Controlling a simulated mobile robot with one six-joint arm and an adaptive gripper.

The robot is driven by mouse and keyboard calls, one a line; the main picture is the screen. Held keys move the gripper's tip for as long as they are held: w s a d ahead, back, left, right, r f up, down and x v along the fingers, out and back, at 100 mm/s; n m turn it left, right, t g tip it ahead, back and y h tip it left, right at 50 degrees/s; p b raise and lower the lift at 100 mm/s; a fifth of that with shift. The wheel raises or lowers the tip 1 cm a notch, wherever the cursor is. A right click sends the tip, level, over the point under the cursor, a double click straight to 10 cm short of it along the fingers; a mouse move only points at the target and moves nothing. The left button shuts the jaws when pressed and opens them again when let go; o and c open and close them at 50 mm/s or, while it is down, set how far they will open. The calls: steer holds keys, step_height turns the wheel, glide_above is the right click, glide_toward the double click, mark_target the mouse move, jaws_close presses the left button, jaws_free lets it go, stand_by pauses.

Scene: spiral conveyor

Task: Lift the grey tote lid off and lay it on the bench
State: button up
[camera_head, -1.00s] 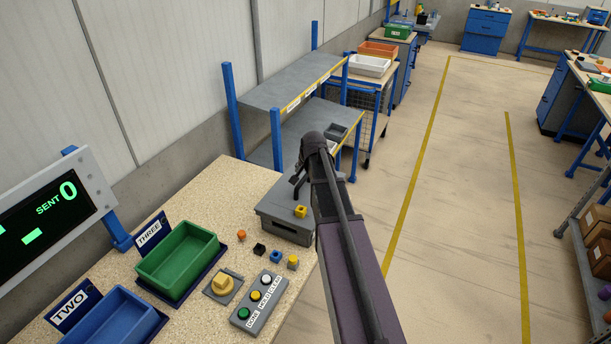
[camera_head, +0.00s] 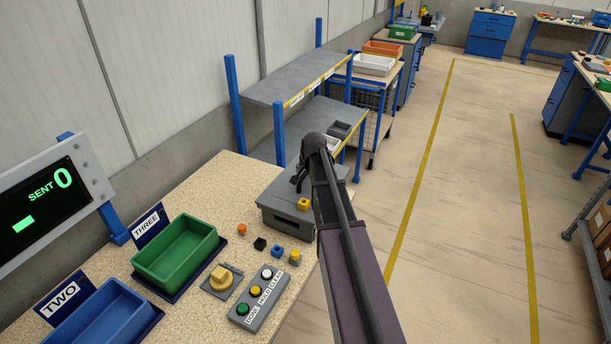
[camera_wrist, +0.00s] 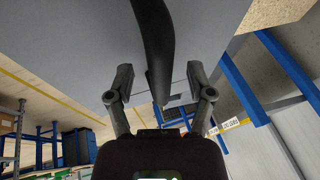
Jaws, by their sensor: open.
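The grey tote (camera_head: 284,222) stands at the far right corner of the speckled bench (camera_head: 205,195), with its grey lid (camera_head: 277,192) on top. In the wrist view the lid's grey surface (camera_wrist: 70,45) fills the upper left, and a dark curved bar (camera_wrist: 153,40), which looks like a handle, reaches between the fingers. I see no finger clearly touching it. In the head view my arm hides part of the lid's right side.
Small coloured pieces (camera_head: 276,251), a yellow knob (camera_head: 221,277) and a button box (camera_head: 262,298) lie in front of the tote. Green (camera_head: 178,250) and blue (camera_head: 105,318) bins stand to the left. A grey shelf rack (camera_head: 290,82) stands behind. Some bare bench lies left of the tote.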

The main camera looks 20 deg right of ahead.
jaws_close()
stand_by(0.5)
steer(key=shift+r, duration=0.25)
steer(key=shift+r+p, duration=0.4)
steer(key=shift+p, duration=0.25)
steer(key=shift+r+p, duration=0.35)
steer(key=shift+r+p, duration=0.3)
steer(key=shift+r, duration=0.2)
